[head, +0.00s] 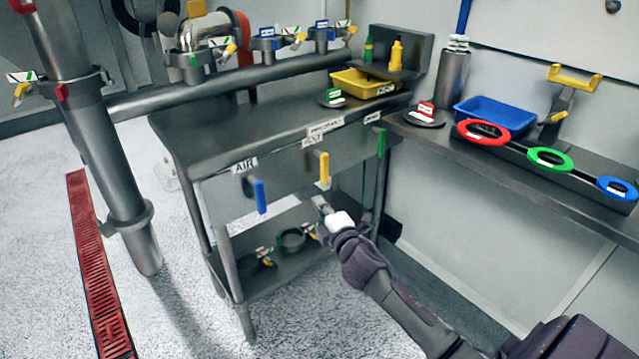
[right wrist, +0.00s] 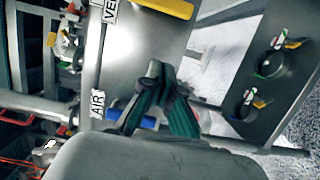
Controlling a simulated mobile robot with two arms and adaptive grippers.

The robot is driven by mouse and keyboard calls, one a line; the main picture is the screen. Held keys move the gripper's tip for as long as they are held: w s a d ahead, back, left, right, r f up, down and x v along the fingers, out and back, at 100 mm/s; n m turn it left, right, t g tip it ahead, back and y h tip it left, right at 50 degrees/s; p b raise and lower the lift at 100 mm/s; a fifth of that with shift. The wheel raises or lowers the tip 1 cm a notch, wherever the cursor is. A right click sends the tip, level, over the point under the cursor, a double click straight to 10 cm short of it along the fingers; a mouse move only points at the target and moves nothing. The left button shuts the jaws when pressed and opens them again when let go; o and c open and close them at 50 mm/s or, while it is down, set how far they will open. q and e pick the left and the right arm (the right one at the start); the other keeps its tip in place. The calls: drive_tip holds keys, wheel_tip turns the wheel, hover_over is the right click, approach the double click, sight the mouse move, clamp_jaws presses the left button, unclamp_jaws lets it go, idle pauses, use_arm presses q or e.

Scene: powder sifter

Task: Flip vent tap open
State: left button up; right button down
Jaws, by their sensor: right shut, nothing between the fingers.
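The yellow vent tap handle (head: 325,171) hangs downward on the front of the steel table, below its white label. In the right wrist view the yellow handle (right wrist: 165,8) lies at the top edge, beside a label cut off after "VE". My right gripper (head: 320,203) is shut and empty, just below the yellow handle and apart from it. In the right wrist view its fingers (right wrist: 158,72) come together, between the yellow handle and the blue air tap handle (right wrist: 138,118). The blue handle (head: 260,197) also hangs down, left of the yellow one. My left gripper is not in view.
A green handle (head: 381,142) hangs right of the yellow one. The table (head: 190,137) has a lower shelf holding dark clamp rings (head: 292,240). A yellow tray (head: 362,86) stands on top. A side shelf holds a blue tray (head: 494,116) and coloured rings.

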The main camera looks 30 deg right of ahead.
drive_tip(key=w+d, duration=0.1)
drive_tip(key=w, duration=0.1)
drive_tip(key=w+d, duration=0.2)
drive_tip(key=w, duration=0.1)
drive_tip(key=w+d+b, duration=0.1)
drive_tip(key=w, duration=0.2)
drive_tip(key=shift+d, duration=0.25)
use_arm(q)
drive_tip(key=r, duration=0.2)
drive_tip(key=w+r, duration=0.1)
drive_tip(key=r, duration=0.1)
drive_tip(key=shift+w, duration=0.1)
use_arm(e)
drive_tip(key=shift+d, duration=0.4)
drive_tip(key=shift+f, duration=0.1)
